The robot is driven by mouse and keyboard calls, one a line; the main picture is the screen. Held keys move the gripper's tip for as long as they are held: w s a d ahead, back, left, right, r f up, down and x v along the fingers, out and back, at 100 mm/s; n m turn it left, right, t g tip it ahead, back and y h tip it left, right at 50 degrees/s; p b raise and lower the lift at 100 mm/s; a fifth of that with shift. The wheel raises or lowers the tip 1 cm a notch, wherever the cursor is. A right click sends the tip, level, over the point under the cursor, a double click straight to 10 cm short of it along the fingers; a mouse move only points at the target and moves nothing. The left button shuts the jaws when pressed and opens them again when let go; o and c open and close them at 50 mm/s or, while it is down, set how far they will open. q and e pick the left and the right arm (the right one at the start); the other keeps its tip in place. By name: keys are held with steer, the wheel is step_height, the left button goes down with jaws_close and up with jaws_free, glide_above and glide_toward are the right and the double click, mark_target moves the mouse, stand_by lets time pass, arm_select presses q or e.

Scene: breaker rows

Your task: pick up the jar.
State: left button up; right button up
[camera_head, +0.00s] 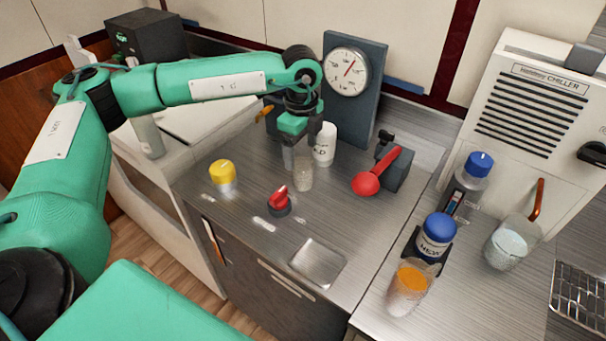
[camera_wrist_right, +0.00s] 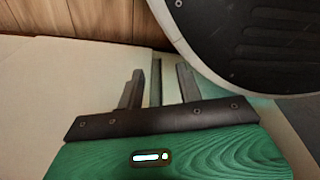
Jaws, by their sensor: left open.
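A small clear jar with pale contents (camera_head: 303,177) stands upright on the steel counter (camera_head: 240,235) in the head view. My left gripper (camera_head: 301,158) reaches down over it from above, open, with its fingers around or just in front of the jar's upper part; I cannot tell whether they touch it. The gripper hides part of the jar's top. My right gripper (camera_wrist_right: 160,85) shows in the right wrist view with its fingers apart and nothing clearly held.
A white bottle (camera_head: 325,144) stands close behind the jar. A yellow-topped container (camera_head: 222,177), a red knob (camera_head: 279,199) and a red-handled lever (camera_head: 372,180) are nearby. Blue-lidded containers (camera_head: 436,236) and a glass of orange contents (camera_head: 407,289) stand to the right.

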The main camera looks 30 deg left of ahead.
mark_target(303, 166)
arm_select(q)
steer(key=shift+s+d+f+p, duration=0.15)
steer(key=shift+f+p, duration=0.15)
steer(key=shift+f, duration=1.1)
steer(key=shift+s+d+f+p, duration=0.15)
steer(key=shift+f+p, duration=0.15)
steer(key=shift+f, duration=1.05)
steer(key=c, duration=1.1)
arm_select(e)
steer(key=s, duration=0.1)
steer(key=s+d+f, duration=0.1)
steer(key=shift+s+f, duration=0.2)
steer(key=shift+s, duration=0.2)
arm_select(q)
steer(key=shift+w+r, duration=0.1)
